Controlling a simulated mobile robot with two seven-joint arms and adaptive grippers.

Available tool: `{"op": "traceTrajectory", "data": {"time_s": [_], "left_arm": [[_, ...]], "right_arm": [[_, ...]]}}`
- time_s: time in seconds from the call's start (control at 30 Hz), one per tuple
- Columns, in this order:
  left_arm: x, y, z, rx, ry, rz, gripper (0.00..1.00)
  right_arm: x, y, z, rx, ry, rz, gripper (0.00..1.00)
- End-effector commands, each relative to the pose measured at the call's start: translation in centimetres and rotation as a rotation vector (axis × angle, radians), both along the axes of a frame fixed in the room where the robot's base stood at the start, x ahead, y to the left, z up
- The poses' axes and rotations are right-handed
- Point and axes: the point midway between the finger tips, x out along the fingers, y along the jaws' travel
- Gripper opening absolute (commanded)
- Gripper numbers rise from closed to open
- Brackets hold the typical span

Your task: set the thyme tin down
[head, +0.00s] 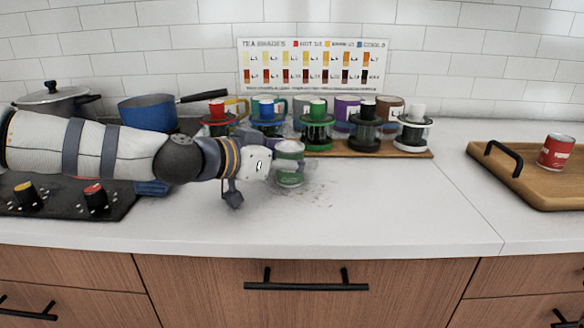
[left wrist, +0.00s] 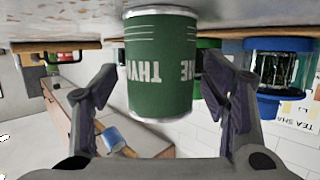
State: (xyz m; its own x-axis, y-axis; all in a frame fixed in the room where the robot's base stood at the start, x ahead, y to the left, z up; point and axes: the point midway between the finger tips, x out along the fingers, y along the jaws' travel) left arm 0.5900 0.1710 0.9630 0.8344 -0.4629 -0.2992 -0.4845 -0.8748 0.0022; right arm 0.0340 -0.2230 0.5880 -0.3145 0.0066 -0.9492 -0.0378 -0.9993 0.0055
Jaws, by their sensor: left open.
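The thyme tin (head: 289,167) is a green can with a pale metal rim. It stands upright on the white counter in the head view, in front of the row of tea stands. In the left wrist view, which is upside down, the tin (left wrist: 160,70) fills the upper middle with its THYME label showing. My left gripper (head: 280,166) is at the tin, coming from the left. In the left wrist view its fingers (left wrist: 160,88) are open, one on each side of the tin, with visible gaps. My right gripper is not in view.
Several coloured cup stands on a wooden board (head: 375,151) are behind the tin. A blue pan (head: 148,113) and a dark hob (head: 60,205) are at left. A wooden tray (head: 500,175) with a red tin (head: 556,151) is at right.

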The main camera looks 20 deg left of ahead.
Motion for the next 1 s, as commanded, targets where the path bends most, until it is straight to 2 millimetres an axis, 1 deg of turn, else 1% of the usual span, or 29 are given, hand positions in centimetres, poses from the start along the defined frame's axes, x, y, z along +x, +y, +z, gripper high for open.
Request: {"op": "traceTrajectory", "data": {"time_s": [0.17, 0.2, 0.27, 0.3, 0.37, 0.4, 0.43, 0.47, 0.5, 0.67, 0.77, 0.87, 0.93, 0.97, 1.0], "left_arm": [[0.0, 0.0, 0.4, 0.000, -0.005, 0.000, 0.68], [0.0, 0.0, 0.4, 0.000, -0.005, 0.000, 0.63], [0.0, 0.0, 0.3, 0.000, -0.005, 0.000, 0.50], [0.0, 0.0, 0.3, 0.000, -0.005, 0.000, 0.41], [0.0, 0.0, 0.3, 0.000, -0.005, 0.000, 0.27], [0.0, 0.0, 0.3, 0.000, -0.004, 0.000, 0.18], [0.0, 0.0, 0.3, 0.000, -0.004, 0.000, 0.14], [0.0, 0.0, 0.3, 0.000, -0.004, 0.000, 0.14], [0.0, 0.0, 0.3, 0.000, -0.005, 0.000, 0.10], [0.0, 0.0, 0.3, 0.000, -0.004, 0.000, 0.10], [0.0, 0.0, 0.8, 0.001, -0.005, 0.000, 0.10], [0.0, 0.0, 2.4, 0.002, -0.013, 0.000, 0.10], [-0.1, 0.0, 4.3, 0.003, -0.019, 0.000, 0.10], [-0.4, -0.3, 5.1, 0.004, -0.021, -0.003, 0.10], [-1.2, -0.8, 6.2, 0.003, -0.022, -0.004, 0.10]], "right_arm": [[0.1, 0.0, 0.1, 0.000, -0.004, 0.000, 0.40], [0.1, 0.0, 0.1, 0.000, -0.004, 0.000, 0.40], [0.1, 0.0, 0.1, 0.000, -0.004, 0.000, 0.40], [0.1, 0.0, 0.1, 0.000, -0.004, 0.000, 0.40], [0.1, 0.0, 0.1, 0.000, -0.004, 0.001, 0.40], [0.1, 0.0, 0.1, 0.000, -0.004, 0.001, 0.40], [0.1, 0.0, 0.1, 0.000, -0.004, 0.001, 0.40], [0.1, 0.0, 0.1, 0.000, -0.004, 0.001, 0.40], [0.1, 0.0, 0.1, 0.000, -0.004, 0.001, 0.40], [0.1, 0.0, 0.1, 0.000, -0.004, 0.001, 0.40], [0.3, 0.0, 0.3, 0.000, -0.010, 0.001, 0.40], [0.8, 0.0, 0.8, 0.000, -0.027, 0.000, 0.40], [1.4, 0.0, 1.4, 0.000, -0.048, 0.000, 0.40], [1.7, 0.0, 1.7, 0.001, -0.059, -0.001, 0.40], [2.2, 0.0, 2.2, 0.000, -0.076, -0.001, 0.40]]}}
